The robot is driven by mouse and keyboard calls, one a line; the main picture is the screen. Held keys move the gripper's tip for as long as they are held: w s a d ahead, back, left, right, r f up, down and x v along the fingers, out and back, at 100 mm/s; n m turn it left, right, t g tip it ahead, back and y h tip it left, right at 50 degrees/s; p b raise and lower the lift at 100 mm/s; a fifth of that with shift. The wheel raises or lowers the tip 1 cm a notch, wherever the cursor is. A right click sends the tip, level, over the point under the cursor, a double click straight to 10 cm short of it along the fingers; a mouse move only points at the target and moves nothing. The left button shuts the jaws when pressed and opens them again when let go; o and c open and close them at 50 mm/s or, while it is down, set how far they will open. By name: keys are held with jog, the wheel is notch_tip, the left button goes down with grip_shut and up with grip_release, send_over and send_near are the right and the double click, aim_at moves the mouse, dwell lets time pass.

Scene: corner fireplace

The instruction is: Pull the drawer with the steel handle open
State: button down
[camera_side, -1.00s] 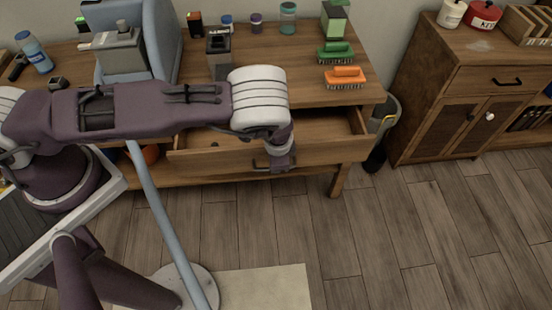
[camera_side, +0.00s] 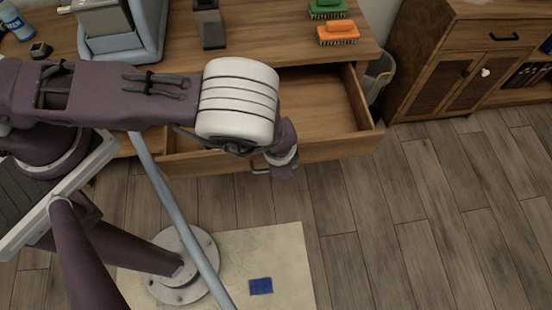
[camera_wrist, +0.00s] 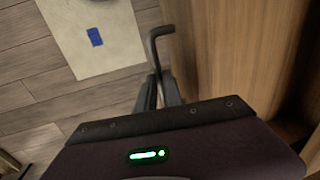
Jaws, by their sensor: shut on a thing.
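The wooden drawer (camera_side: 335,149) stands pulled out from the workbench, with its bare interior floor showing on the right. My arm hides much of its left part. The dark steel handle (camera_side: 256,168) is on the drawer's front, partly behind my gripper (camera_side: 272,170). In the wrist view the bent handle bar (camera_wrist: 154,45) runs between the two fingers of my gripper (camera_wrist: 160,90), which are shut on it. The drawer front (camera_wrist: 225,50) fills the right of that view.
An orange brush (camera_side: 338,33) and a green brush (camera_side: 327,9) lie on the workbench top (camera_side: 290,35). A bin (camera_side: 375,75) stands at the bench's right end. A blue piece (camera_side: 260,286) lies on a pale mat (camera_side: 285,245). The floor right of the mat is clear.

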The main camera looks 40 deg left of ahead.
jog(key=c, duration=1.5)
grip_release()
notch_tip(320, 180, up, 7)
jog(key=s, duration=0.1)
jog(key=shift+d, duration=0.45)
